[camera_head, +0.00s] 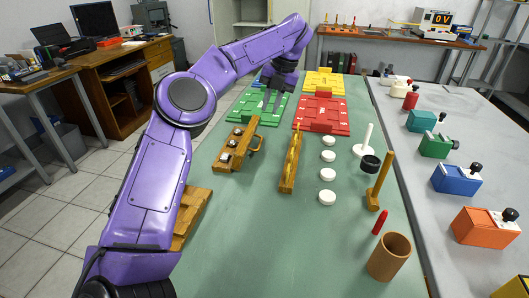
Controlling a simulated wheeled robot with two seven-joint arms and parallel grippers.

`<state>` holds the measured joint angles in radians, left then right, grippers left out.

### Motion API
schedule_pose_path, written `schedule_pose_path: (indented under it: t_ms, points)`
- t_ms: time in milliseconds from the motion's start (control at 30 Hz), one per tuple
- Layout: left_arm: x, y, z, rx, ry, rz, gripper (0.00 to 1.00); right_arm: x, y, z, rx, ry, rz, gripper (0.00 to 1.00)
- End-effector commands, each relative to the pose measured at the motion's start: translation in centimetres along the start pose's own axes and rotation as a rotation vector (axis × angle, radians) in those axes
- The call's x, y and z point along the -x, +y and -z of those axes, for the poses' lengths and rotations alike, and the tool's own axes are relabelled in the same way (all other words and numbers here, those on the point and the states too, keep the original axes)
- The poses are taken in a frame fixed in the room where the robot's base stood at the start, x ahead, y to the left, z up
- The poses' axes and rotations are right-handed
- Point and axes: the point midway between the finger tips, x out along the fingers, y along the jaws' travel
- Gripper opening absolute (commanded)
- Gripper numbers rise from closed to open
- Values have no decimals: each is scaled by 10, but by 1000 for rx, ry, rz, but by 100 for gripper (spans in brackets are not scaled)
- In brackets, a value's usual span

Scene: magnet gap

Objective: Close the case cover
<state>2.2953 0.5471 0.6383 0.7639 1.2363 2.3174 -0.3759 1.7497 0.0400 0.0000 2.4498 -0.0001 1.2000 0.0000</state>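No piece is clearly a case with a cover. A wooden block (236,147) with several small metal-topped parts and a handle-like end lies on the green table left of centre. Another wooden piece (190,212) lies nearer and is partly hidden behind my purple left arm. My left arm reaches far over the table, and its dark gripper (275,98) points down above a green board (258,108). The gripper is small and dark, so I cannot tell its opening or any contact. My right gripper is not in view.
A red board (322,114) and yellow board (325,83) lie at the far end. A wooden bar (290,170), white discs (327,174), a wooden stand (380,181) and a brown cup (389,257) occupy the middle and right. Coloured boxes (457,179) line the grey table. The near green surface is clear.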

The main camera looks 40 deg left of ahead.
Motion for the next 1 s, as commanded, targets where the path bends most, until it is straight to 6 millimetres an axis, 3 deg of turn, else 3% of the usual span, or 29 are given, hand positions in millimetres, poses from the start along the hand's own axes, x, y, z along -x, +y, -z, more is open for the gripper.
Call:
schedule_pose_path:
  t_ms: [33,67,233,600,767,1000]
  points:
    - [-16,-4,0,0,-1,1,21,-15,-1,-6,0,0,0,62]
    - [-19,-5,0,0,-1,1,21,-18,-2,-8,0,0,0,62]
    - [-35,-5,0,-1,2,1,21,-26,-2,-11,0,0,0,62]
    - [-110,-5,0,-1,2,1,21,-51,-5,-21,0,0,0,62]
    - [-122,-5,0,0,1,1,21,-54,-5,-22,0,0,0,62]
    - [-122,-5,0,0,0,1,21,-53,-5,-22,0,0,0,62]
